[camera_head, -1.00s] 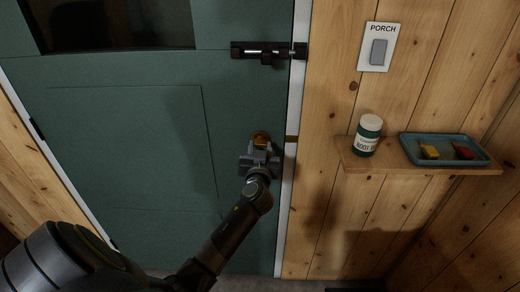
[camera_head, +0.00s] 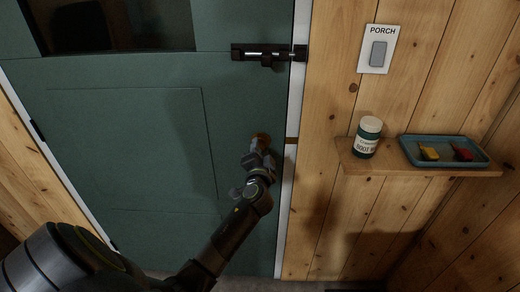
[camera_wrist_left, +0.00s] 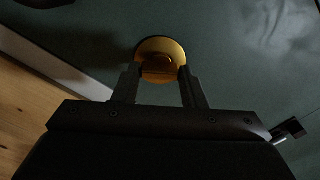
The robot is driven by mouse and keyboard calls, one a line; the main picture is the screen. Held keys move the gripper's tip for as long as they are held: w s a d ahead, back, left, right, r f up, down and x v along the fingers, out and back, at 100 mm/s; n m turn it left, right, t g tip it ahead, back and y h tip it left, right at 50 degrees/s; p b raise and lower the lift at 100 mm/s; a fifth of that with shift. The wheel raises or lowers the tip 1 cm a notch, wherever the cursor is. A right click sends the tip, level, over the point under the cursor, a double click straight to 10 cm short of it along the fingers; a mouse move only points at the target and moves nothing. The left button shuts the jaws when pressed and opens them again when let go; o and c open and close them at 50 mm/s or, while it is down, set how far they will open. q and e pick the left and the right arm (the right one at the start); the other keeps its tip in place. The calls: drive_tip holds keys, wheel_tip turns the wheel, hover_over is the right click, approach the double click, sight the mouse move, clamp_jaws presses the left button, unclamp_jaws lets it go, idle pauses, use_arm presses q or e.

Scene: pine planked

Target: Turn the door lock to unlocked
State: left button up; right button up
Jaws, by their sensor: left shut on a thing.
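The brass door lock (camera_head: 262,138) sits on the green door (camera_head: 130,150) near its right edge, below the sliding bolt. My left gripper (camera_head: 257,158) reaches it from below and covers part of it. In the left wrist view the lock's round brass plate (camera_wrist_left: 160,46) shows with its turn piece between the two fingers of my left gripper (camera_wrist_left: 159,78). The fingers are shut on the turn piece. My right gripper is not in view.
A dark sliding bolt (camera_head: 262,54) is mounted above on the door. A PORCH switch (camera_head: 378,52) is on the pine wall. A shelf (camera_head: 400,170) at right holds a bottle (camera_head: 367,137) and a blue tray (camera_head: 415,161) with small yellow and red items.

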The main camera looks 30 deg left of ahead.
use_arm(q)
drive_tip(key=m+p, duration=0.1)
drive_tip(key=m, duration=0.3)
drive_tip(key=shift+r, duration=0.1)
drive_tip(key=shift+m+p, duration=0.45)
drive_tip(key=shift+m, duration=0.95)
drive_tip(key=o, duration=1)
